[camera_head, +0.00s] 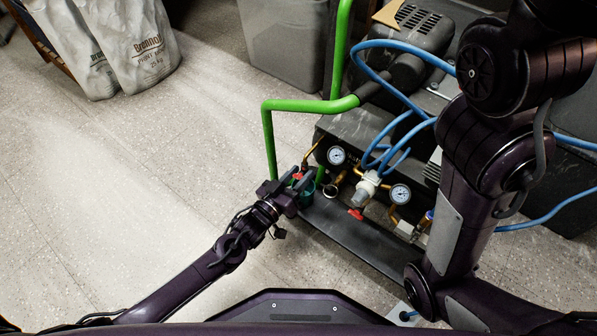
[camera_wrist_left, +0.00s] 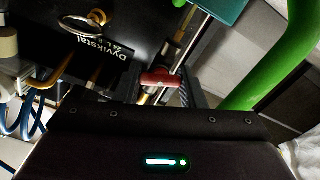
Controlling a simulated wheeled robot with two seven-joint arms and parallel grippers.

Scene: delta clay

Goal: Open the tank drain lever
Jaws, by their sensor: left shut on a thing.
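A red drain lever (camera_wrist_left: 160,79) sits on a small metal fitting below the dark tank marked "Dyvikstal 24 L" (camera_wrist_left: 100,45) in the left wrist view. The lever also shows as a small red spot in the head view (camera_head: 298,176), at the tank's left end. My left gripper (camera_head: 299,180) reaches it from the front left, and its fingers are shut on the lever. The fingers and wrist hide part of the lever and fitting. My right arm fills the right side of the head view; its gripper is out of view.
The green tube frame (camera_head: 267,140) stands close beside my left gripper. Two gauges (camera_head: 337,156), another red handle (camera_head: 356,214) and blue hoses (camera_head: 415,105) lie to the right. White sacks (camera_head: 140,45) stand at upper left. The floor at left is clear.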

